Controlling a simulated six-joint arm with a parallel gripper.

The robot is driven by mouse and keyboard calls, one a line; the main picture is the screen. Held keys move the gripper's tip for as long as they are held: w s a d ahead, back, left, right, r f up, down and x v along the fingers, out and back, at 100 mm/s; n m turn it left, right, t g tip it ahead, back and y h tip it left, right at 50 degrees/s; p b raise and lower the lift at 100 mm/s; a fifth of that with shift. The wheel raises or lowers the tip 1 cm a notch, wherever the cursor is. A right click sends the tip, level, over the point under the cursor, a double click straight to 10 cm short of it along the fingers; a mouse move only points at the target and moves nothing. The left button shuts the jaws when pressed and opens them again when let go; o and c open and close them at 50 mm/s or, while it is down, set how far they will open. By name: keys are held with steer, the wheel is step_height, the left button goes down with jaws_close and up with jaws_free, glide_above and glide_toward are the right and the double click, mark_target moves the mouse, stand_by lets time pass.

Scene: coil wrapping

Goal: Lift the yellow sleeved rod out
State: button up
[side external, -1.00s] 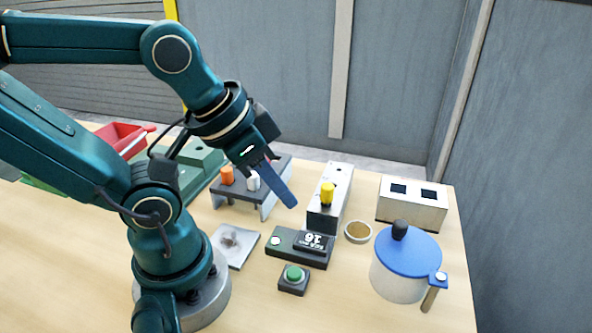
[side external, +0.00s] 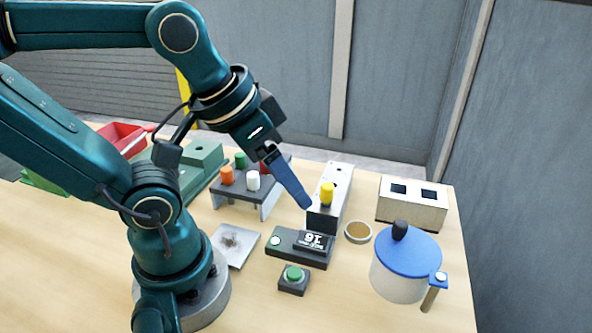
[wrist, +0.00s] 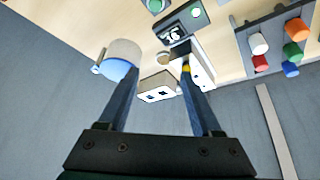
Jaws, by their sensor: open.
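The yellow sleeved rod (side external: 327,194) stands upright in the near end of a narrow grey block (side external: 342,180). In the wrist view a small part of its yellow sleeve (wrist: 186,68) shows by the right finger, which hides most of it. My gripper (side external: 304,203) hangs just left of the rod in the side view, with its long blue fingers slanting down to the right. In the wrist view my gripper (wrist: 157,70) has its two fingers well apart, with nothing held between them.
A rack (side external: 245,189) with orange, white, green and red capped rods stands to the left. In front are a display box (side external: 300,247) and a green button (side external: 293,274). A blue-lidded pot (side external: 405,265), a round cup (side external: 358,232) and a white two-slot box (side external: 412,203) are to the right.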

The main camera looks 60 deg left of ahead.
steer(key=w+a+r+n+g, duration=0.2)
steer(key=w, duration=0.3)
steer(key=n+g, duration=0.3)
glide_above(327, 186)
step_height(327, 186, down, 7)
steer(key=shift+w+d+r, duration=0.1)
steer(key=shift+w+r, duration=0.05)
steer(key=shift+r, duration=0.05)
steer(key=shift+f+g, duration=0.3)
steer(key=shift+f, duration=2.55)
jaws_close()
